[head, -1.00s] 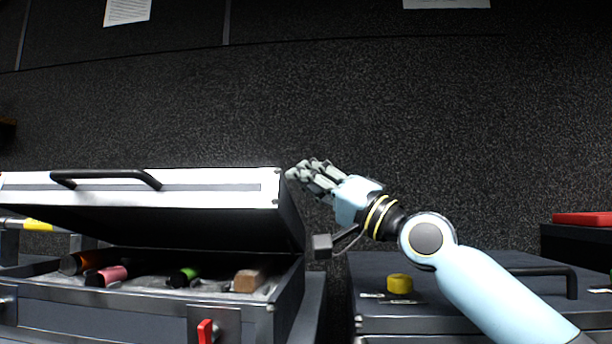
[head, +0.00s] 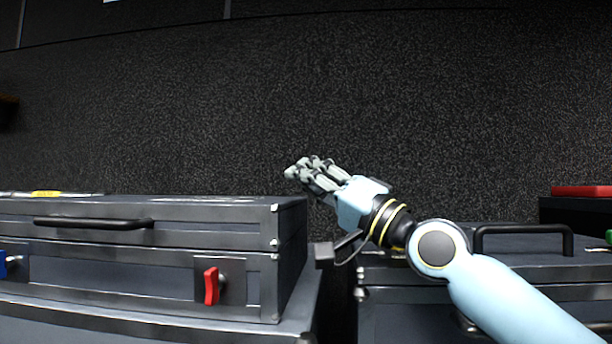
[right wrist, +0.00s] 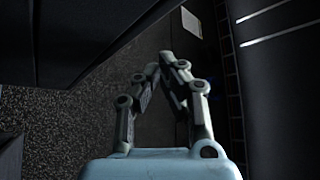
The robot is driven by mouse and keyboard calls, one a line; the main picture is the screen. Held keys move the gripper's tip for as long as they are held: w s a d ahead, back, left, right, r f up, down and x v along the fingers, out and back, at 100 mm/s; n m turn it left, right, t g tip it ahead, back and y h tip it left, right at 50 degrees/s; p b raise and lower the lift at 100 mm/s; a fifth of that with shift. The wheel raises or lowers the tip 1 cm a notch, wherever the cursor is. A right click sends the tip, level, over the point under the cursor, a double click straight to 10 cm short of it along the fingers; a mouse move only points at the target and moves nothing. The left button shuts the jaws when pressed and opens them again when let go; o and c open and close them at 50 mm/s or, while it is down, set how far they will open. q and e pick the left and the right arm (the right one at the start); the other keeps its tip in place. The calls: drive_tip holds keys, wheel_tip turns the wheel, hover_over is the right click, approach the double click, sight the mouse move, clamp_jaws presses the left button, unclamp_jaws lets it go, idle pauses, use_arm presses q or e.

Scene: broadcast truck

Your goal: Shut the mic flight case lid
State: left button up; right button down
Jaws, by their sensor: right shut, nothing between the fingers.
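The mic flight case (head: 140,270) is a grey case with metal edges at the left of the head view. Its lid (head: 180,211) lies flat on the body, with a black handle (head: 93,223) on its front, and the inside is hidden. A red latch (head: 211,286) sits on the front near the right corner, and a blue latch (head: 8,262) is at the left edge. My right gripper (head: 293,171) is shut and empty, above and beside the lid's right end, apart from it. It also shows in the right wrist view (right wrist: 167,62). My left gripper is not in view.
A second grey case (head: 520,262) with a black handle (head: 523,230) stands at the right, under my right arm. A red object (head: 582,191) lies on a dark box at the far right. A dark gap separates the two cases. A carpeted wall rises behind.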

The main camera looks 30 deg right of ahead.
drive_tip(key=shift+r, duration=0.1)
wheel_tip(320, 180, up, 10)
idle(0.6)
